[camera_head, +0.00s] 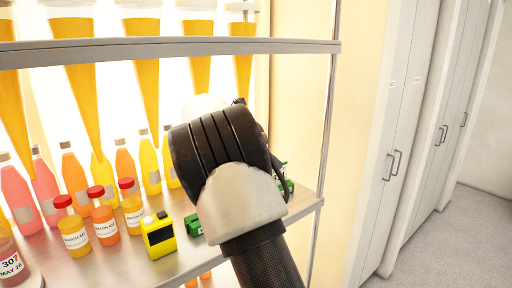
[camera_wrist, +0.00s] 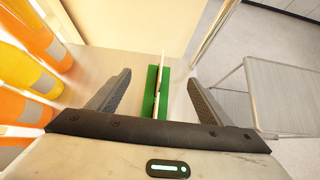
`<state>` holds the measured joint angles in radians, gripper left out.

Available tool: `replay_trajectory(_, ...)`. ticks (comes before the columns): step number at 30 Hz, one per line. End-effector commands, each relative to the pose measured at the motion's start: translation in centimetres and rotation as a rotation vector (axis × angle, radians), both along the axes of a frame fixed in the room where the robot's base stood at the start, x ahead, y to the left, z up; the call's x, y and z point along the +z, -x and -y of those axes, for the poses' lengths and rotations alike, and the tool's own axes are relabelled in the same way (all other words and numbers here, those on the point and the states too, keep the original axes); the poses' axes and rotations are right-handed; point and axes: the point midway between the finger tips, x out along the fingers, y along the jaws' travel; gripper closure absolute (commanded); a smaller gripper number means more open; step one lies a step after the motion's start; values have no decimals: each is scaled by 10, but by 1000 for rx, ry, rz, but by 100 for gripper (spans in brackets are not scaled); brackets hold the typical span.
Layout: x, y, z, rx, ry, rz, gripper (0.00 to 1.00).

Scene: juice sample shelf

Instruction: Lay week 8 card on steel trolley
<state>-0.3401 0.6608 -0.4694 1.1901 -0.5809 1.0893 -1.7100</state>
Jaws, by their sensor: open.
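My gripper (camera_wrist: 158,78) is open in the wrist view. Its two fingers stand either side of a green holder (camera_wrist: 150,98) on the shelf, with a gap on each side. A thin pale card (camera_wrist: 162,62) stands upright in the holder, seen nearly edge-on between the fingers. Its print cannot be read, so I cannot tell its week. In the head view my arm and gripper cover most of this spot. A green block (camera_head: 193,224) shows left of my gripper and green parts (camera_head: 288,187) show to its right. A grey steel trolley top (camera_wrist: 280,85) is at the right of the wrist view.
Red-capped sample bottles (camera_head: 104,222), a yellow box-like device (camera_head: 158,234) and taller juice bottles (camera_head: 74,178) stand on the shelf left of my gripper. An upper shelf edge (camera_head: 180,47) runs above. A shelf post (camera_head: 327,120) and grey cabinets (camera_head: 400,130) are at right.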

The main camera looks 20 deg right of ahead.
Motion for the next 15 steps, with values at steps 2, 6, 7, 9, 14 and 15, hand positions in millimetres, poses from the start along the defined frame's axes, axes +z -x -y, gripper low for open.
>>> replay_trajectory(2, -6, -1, 5, -2, 1, -2, 27)
replay_trajectory(6, -17, -5, 17, -3, 0, 0, 27)
replay_trajectory(7, -22, -6, 20, -4, 0, 0, 27)
replay_trajectory(9, -31, -9, 27, -4, -1, 0, 27)
replay_trajectory(14, -38, -14, 43, -5, -2, -1, 27)
replay_trajectory(15, -42, -16, 47, -4, -3, -1, 27)
